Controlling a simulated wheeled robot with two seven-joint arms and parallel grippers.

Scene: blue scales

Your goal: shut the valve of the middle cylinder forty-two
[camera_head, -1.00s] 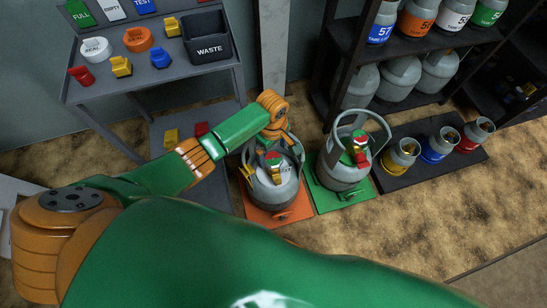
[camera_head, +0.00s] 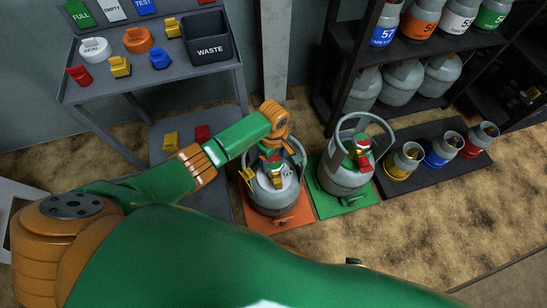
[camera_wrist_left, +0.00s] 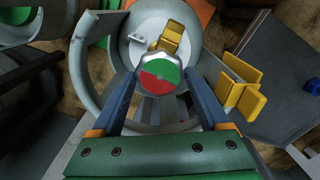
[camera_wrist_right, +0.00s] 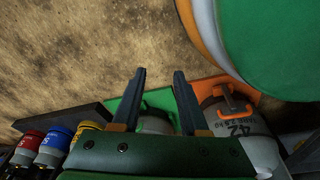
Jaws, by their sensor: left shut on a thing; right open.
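The grey cylinder (camera_head: 268,204) on an orange mat (camera_head: 303,222) has an upright collar and a valve knob with a red and green top. In the right wrist view, its body (camera_wrist_right: 243,128) carries the number 42 and an orange handle. My left gripper (camera_wrist_left: 163,76) reaches inside the collar from above. Its fingers are shut on the valve knob (camera_wrist_left: 158,78), one on each side. A yellow part (camera_wrist_left: 170,37) sits beside the knob. My right gripper (camera_wrist_right: 159,73) is open and empty, above the floor near the mats.
A second collared cylinder (camera_head: 340,180) stands close by on a green mat (camera_head: 330,207). Three small cylinders stand on a dark mat (camera_head: 400,185) at right. A grey table (camera_head: 100,92) with a waste bin (camera_head: 207,47) is at left. Shelves (camera_head: 400,108) stand behind. Floor in front is clear.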

